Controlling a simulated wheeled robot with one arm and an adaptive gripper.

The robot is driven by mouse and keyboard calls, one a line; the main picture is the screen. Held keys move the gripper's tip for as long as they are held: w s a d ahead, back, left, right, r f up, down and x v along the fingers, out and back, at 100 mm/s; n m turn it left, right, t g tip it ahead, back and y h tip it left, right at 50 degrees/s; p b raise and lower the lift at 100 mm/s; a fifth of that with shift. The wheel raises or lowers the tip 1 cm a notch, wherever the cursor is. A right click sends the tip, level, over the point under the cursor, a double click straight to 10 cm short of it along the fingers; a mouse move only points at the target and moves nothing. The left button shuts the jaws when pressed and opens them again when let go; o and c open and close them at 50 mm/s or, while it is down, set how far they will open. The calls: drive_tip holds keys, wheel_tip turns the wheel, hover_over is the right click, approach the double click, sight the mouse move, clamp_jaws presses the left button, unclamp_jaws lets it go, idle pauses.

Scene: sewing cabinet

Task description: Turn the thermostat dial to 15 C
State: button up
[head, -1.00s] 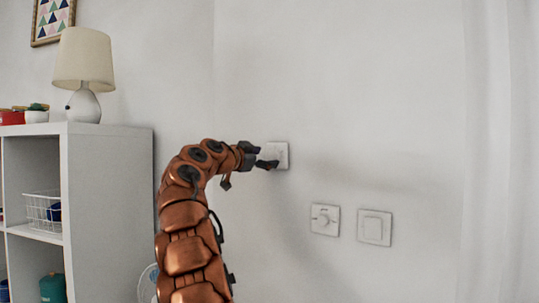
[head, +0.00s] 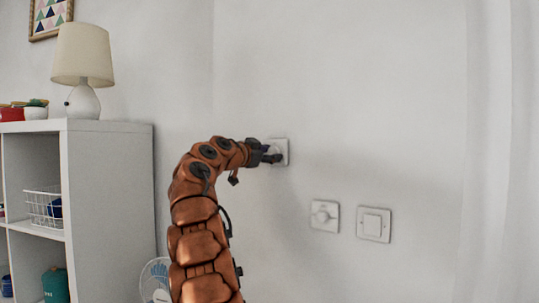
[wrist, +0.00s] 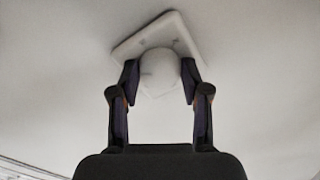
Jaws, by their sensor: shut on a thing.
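The thermostat is a small white square plate (head: 283,147) on the wall, just right of my gripper in the head view. In the wrist view its plate (wrist: 133,43) looks tilted, with a round white dial (wrist: 160,70) standing out from it. My gripper (wrist: 160,80) has one dark finger on each side of the dial and is shut on it. In the head view my gripper (head: 275,156) hides most of the dial. I cannot read any marks or the dial's setting.
Below right on the wall are a plate with a round knob (head: 324,215) and a square switch (head: 374,224). A white shelf (head: 108,200) with a lamp (head: 83,65) stands at left, and a small fan (head: 155,280) is low beside it. The wall around the thermostat is bare.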

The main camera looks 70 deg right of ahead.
drive_tip(key=shift+c, duration=0.8)
drive_tip(key=n+b, duration=0.1)
drive_tip(key=n, duration=0.2)
drive_tip(key=shift+f, duration=0.1)
drive_tip(key=n, duration=0.3)
drive_tip(key=shift+n, duration=0.3)
drive_tip(key=n+p, duration=0.1)
drive_tip(key=n, duration=0.4)
